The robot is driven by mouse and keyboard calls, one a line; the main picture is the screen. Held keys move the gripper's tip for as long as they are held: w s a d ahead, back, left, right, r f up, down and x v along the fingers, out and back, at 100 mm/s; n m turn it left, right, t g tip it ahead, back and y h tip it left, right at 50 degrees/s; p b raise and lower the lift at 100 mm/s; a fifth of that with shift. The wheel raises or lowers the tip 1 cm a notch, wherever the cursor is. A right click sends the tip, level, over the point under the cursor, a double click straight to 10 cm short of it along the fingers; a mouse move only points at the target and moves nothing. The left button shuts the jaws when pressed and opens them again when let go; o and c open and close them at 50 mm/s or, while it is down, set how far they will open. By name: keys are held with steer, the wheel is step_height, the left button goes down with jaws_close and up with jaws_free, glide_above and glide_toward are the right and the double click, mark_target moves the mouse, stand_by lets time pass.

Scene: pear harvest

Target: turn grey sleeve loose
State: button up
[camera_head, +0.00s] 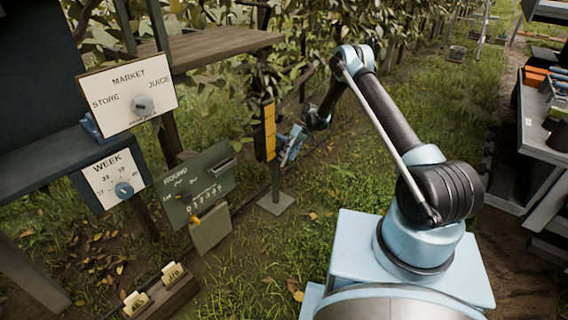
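My gripper (289,157) is at the end of my outstretched arm, close to the right side of a thin post that carries a yellow scale (269,130). It is small in this view. I cannot tell whether its fingers are apart, whether it touches the post, or whether it holds anything. I cannot make out a grey sleeve for certain; it may be hidden at the gripper or too small to see.
The post stands on a flat grey foot (275,203). Left are a MARKET board (128,92) with a grey knob, a WEEK dial (116,178) and a green ROUND board (198,184). A card box (166,299) lies low. Benches with tools (548,110) are right. Grass between is clear.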

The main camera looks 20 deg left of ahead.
mark_target(284, 159)
steer(key=shift+x, duration=2.45)
steer(key=shift+c, duration=0.5)
